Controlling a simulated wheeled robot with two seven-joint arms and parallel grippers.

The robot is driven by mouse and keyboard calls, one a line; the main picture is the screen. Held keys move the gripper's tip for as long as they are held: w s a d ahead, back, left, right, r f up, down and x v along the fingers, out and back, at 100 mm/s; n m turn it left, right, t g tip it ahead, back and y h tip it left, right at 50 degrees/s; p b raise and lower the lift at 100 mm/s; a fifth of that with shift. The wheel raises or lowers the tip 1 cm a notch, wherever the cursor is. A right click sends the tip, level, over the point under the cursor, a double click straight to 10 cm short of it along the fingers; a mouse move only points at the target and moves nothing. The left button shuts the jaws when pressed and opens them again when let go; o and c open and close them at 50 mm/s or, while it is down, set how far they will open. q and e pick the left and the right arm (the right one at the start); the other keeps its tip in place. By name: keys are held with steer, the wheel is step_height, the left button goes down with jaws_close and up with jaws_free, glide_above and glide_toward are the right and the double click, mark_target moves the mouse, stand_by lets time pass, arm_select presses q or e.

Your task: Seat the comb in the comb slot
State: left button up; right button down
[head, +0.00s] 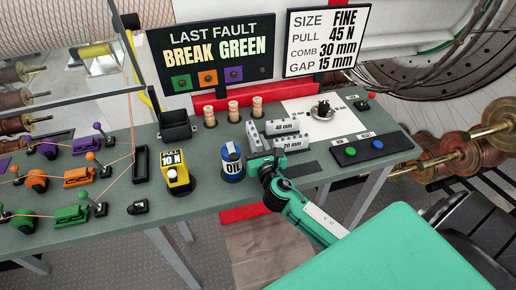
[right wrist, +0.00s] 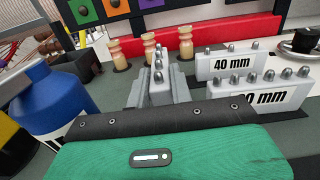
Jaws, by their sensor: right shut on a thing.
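My right gripper (head: 262,158) reaches in from the lower right over the table. It is shut on a grey comb (head: 253,134), which shows end-on with its row of pegs in the right wrist view (right wrist: 158,78). Its label is not visible. The 40 mm comb (head: 281,127) and a comb marked 20 mm (head: 292,143) stand just right of it; in the right wrist view the nearer one's label is partly hidden. A narrow black frame (head: 140,164) stands by the orange threads at left; I cannot tell whether it is the comb slot. My left gripper is not in view.
A blue oil can (head: 232,163) stands close left of the gripper, with a yellow 10 N weight (head: 176,172) farther left. Wooden pegs (head: 233,109) and a black bin (head: 176,126) are behind. The sign (head: 326,41) reads comb 30 mm.

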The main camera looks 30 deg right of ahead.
steer(key=shift+f, duration=1.05)
steer(key=shift+f, duration=0.15)
steer(key=c, duration=1.3)
jaws_free()
steer(key=shift+o, duration=0.2)
